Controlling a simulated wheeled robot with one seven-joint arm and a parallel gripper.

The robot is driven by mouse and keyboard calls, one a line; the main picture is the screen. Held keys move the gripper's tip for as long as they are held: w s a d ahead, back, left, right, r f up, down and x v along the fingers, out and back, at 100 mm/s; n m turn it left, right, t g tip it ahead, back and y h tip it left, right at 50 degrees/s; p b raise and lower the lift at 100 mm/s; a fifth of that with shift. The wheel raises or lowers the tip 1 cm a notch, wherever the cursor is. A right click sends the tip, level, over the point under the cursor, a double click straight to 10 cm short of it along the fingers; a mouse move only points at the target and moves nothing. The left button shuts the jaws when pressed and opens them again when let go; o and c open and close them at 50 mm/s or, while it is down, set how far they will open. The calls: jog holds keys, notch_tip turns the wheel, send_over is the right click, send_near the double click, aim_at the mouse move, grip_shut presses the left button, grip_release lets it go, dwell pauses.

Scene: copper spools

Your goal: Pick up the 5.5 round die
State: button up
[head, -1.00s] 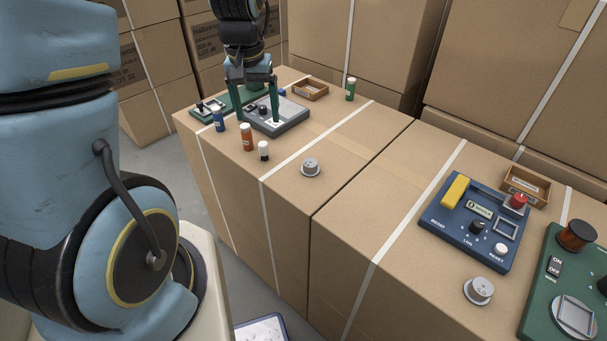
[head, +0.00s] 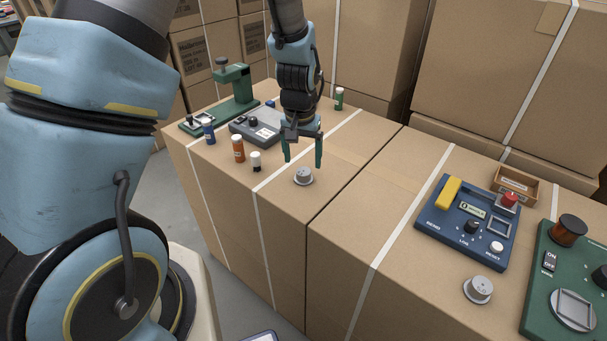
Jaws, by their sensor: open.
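A small grey round die (head: 303,177) sits on the left cardboard box top, near its front edge; its marking is too small to read. A second grey round die (head: 479,290) lies on the right box, with a number that looks like 5.0. My gripper (head: 303,162) is open and empty, pointing down with its two green fingers apart. Its fingertips appear just above and behind the left die in the picture; I cannot tell the exact height gap.
A blue control panel (head: 465,222) and green panel (head: 570,285) are at right. Box top right of the left die is clear.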

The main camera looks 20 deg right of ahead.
aim_at(304, 171)
jog(key=shift+w+d+f+p, duration=0.1)
jog(key=shift+f+p, duration=0.3)
jog(key=shift+f, duration=0.7)
jog(key=shift+w+d+f+p, duration=0.1)
jog(key=shift+f+p, duration=0.25)
jog(key=shift+f, duration=0.75)
grip_shut()
